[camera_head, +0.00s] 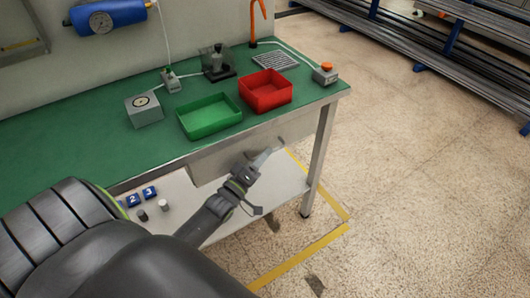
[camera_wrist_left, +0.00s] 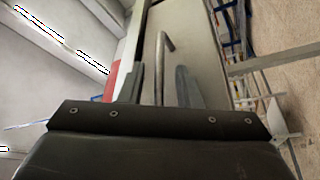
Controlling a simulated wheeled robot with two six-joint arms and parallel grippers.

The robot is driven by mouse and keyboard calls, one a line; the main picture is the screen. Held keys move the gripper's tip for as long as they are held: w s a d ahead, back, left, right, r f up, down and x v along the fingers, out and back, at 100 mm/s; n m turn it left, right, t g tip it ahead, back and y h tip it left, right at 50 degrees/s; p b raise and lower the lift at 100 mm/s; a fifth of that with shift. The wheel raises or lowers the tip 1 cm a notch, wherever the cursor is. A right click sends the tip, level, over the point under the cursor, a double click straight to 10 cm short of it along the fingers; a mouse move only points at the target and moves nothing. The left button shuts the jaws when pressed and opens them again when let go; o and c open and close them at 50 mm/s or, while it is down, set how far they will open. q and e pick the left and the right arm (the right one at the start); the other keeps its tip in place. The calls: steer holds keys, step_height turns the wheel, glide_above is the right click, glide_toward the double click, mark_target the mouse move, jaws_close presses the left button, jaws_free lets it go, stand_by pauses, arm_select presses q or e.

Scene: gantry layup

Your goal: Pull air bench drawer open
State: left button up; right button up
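The air bench (camera_head: 75,150) has a green top and a pale drawer front (camera_head: 215,165) under its front edge. The drawer looks shut, about flush with the bench. In the left wrist view, the drawer front (camera_wrist_left: 205,50) faces me and carries a grey bar handle (camera_wrist_left: 161,65). My left gripper (camera_head: 265,158) is in front of the drawer in the head view. In the wrist view its fingers (camera_wrist_left: 158,88) stand apart, with the handle showing between them; I cannot tell whether they touch it. The arm hides part of the drawer front. My right gripper is not in view.
On the bench top are a green tray (camera_head: 210,128), a red tray (camera_head: 266,101), a gauge box (camera_head: 144,109) and a box with an orange button (camera_head: 325,75). A lower shelf (camera_head: 185,193) holds small blue blocks. The floor (camera_head: 415,170) at right is clear.

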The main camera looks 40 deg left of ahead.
arm_select(q)
steer(key=shift+w+r, duration=0.15)
steer(key=shift+w, duration=0.55)
jaws_close()
